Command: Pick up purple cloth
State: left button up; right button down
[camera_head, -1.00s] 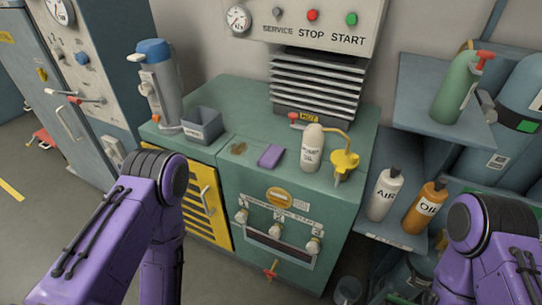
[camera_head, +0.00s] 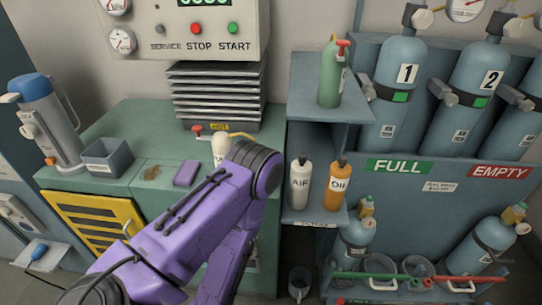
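The purple cloth (camera_head: 187,173) is a small folded block lying on the green cabinet top (camera_head: 150,122), right of a brown stain and left of a white bottle (camera_head: 220,148). One of my purple arms reaches in from the lower left and crosses in front of the cabinet. Its elbow is just right of the cloth and hides part of the bottle and the cabinet front. Neither gripper shows in the head view.
A grey bin (camera_head: 108,157) and a blue-topped canister (camera_head: 47,123) stand left on the cabinet. Black fins (camera_head: 215,97) rise behind. Right are shelves with a green cylinder (camera_head: 330,78), an AIR bottle (camera_head: 299,185), an OIL bottle (camera_head: 337,187) and large blue cylinders (camera_head: 398,90).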

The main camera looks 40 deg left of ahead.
aim_at(185, 176)
jog(key=z, duration=1.85)
jog(key=k, duration=1.25)
jog(key=u, duration=1.6)
